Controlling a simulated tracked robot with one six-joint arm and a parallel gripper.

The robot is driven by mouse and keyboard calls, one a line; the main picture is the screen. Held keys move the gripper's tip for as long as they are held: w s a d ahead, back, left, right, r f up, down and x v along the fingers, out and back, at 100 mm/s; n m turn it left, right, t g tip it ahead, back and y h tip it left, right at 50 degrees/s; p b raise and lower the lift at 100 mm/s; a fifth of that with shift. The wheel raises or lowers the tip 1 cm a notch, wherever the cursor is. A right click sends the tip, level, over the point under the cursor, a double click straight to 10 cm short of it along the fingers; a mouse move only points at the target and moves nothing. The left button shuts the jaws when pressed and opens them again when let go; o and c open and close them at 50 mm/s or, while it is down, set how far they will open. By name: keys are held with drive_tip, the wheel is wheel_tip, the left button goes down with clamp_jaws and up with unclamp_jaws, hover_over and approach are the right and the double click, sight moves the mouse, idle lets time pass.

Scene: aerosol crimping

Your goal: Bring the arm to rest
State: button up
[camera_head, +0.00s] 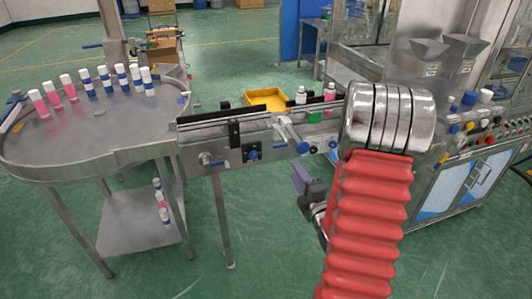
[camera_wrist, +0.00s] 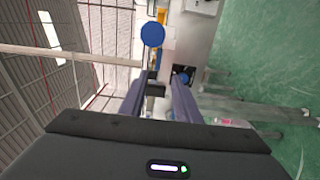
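My gripper (camera_head: 303,182) shows in the head view as a small purple-grey shape below the conveyor and left of my red-sleeved arm, which hides part of it. In the wrist view, the two purple fingers of my gripper (camera_wrist: 160,82) stand apart. I see nothing held between them. Parts of the machine, with a blue round knob (camera_wrist: 153,34), show beyond the fingertips.
A round steel table (camera_head: 95,125) with several pink- and blue-banded bottles stands at left. A conveyor (camera_head: 225,130) runs from it toward the right, close above my gripper. A yellow tray (camera_head: 266,98) lies behind it. A control cabinet (camera_head: 455,185) stands at right. Green floor in front is clear.

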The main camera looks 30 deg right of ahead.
drive_tip(key=s+d+f+m+g, duration=0.2)
drive_tip(key=s+f+m+g, duration=0.2)
drive_tip(key=f+m+g, duration=0.55)
drive_tip(key=s+a+f+m+g, duration=0.2)
drive_tip(key=s+a+f+m, duration=0.1)
drive_tip(key=s, duration=0.3)
drive_tip(key=s+a+r+y, duration=0.1)
drive_tip(key=s+a+r, duration=0.2)
drive_tip(key=a+r, duration=0.5)
drive_tip(key=s+a+r+m+y, duration=0.1)
drive_tip(key=s+a+r+y, duration=0.1)
drive_tip(key=a+r, duration=0.6)
drive_tip(key=s+a+r+m+y, duration=0.1)
drive_tip(key=s+a+r, duration=0.2)
drive_tip(key=a+r, duration=0.6)
drive_tip(key=a, duration=0.5)
drive_tip(key=shift+s+a+y, duration=0.2)
drive_tip(key=shift+s+y, duration=0.1)
drive_tip(key=shift+s, duration=0.05)
